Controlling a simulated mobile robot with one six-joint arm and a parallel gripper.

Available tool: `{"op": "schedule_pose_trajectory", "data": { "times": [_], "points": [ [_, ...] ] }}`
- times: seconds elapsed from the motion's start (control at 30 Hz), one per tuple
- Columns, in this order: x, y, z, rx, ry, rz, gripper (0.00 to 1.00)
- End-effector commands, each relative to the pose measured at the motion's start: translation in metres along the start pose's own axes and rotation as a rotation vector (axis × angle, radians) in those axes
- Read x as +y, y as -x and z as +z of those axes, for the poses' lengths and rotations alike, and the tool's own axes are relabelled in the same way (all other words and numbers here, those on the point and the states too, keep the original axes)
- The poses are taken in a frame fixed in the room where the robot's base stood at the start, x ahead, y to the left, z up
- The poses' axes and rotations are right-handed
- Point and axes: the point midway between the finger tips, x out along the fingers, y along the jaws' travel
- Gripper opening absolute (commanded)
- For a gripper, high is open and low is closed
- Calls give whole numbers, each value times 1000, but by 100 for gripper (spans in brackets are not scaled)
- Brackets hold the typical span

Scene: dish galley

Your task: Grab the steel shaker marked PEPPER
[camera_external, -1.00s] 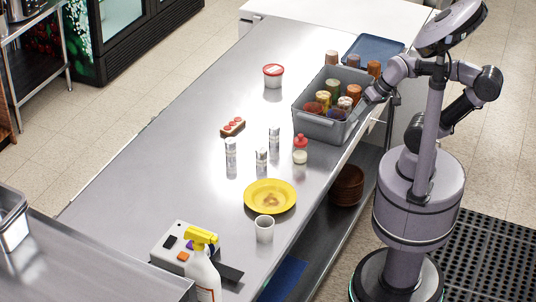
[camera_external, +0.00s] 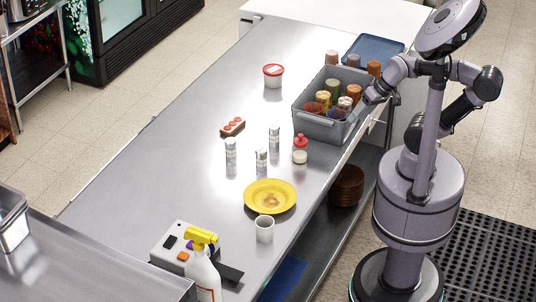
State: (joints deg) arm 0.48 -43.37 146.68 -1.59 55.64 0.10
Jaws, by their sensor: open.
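Three small steel shakers stand upright on the steel counter (camera_external: 180,130): a left one (camera_external: 231,151), a back right one (camera_external: 274,138) and a shorter front one (camera_external: 261,157). Each has a pale label band, too small to read, so I cannot tell which is marked PEPPER. My gripper (camera_external: 366,104) is at the right side of the grey bin, well to the right of the shakers and apart from them. It is open; its fingers are small and partly hidden against the bin.
The grey bin (camera_external: 318,127) holds several cups and jars. A red-topped block (camera_external: 232,127), yellow plate (camera_external: 258,206), white cup (camera_external: 264,230) and spray bottle (camera_external: 203,275) are around.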

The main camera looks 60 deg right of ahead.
Motion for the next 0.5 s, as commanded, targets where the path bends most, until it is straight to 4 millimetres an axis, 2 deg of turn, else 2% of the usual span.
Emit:
{"op": "schedule_pose_trajectory", "data": {
  "times": [0.27,0.33,0.37,0.43,0.5],
  "points": [
    [0,0,0,0,0,0,61],
    [-5,4,-6,-9,19,2,61],
    [-10,8,-13,-22,42,4,61],
    [-34,21,-41,-68,145,13,61],
    [-71,30,-81,-140,306,23,61]
  ]
}}
